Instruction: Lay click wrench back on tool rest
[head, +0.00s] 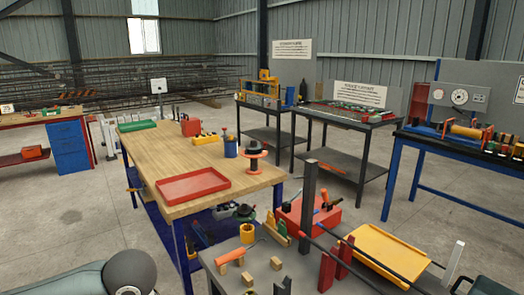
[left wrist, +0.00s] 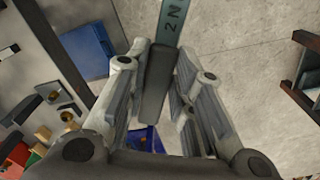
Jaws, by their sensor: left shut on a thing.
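My left gripper (left wrist: 157,72) is shut on the click wrench (left wrist: 155,88) in the left wrist view. The wrench has a dark grip between the fingers and a flat blue-grey shaft with dark letters, running up out of the picture. Bare concrete floor shows behind it. The right gripper is in neither view. I cannot surely pick out the tool rest; small wooden blocks (head: 276,264) stand on the near grey table (head: 300,270).
The near grey table also carries a yellow cup (head: 247,233), dark and red uprights, and a yellow tray (head: 385,254). A wooden-topped bench (head: 150,160) with a red tray (head: 193,186) stands behind. A blue-framed bench (head: 440,146) is at right. Concrete floor lies open between.

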